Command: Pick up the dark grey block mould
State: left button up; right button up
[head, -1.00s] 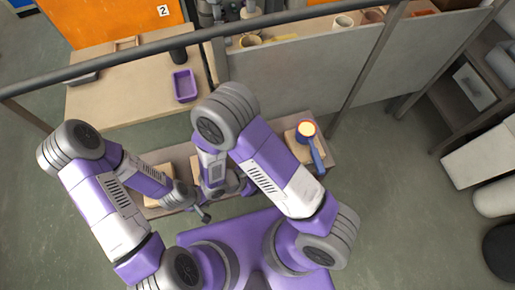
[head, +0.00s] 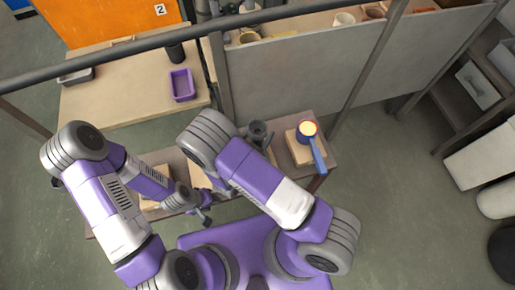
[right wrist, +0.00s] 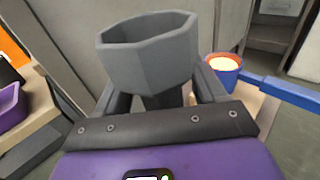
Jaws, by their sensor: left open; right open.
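The dark grey block mould (head: 257,131) shows in the head view as a cup-like grey top on the bench, partly hidden by my right arm. In the right wrist view its wide faceted open cup (right wrist: 147,52) rises ahead of the gripper, over a narrower dark part. My right gripper (right wrist: 160,98) is open, with its fingers to either side of that lower part; I cannot tell whether they touch it. My left gripper (head: 205,208) is open and empty at the near edge of the bench, to the left of the mould.
A blue-handled cup with glowing contents (head: 307,130) stands on a wooden pad at the bench's right end, close to the mould. A purple tray (head: 182,85) and a black cylinder (head: 175,52) are on the rear table (head: 120,100). A grey panel (head: 300,70) stands behind the bench.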

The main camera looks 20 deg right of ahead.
jog(key=shift+w+d, duration=0.25)
jog(key=shift+w, duration=0.05)
jog(key=shift+c, duration=0.4)
grip_shut()
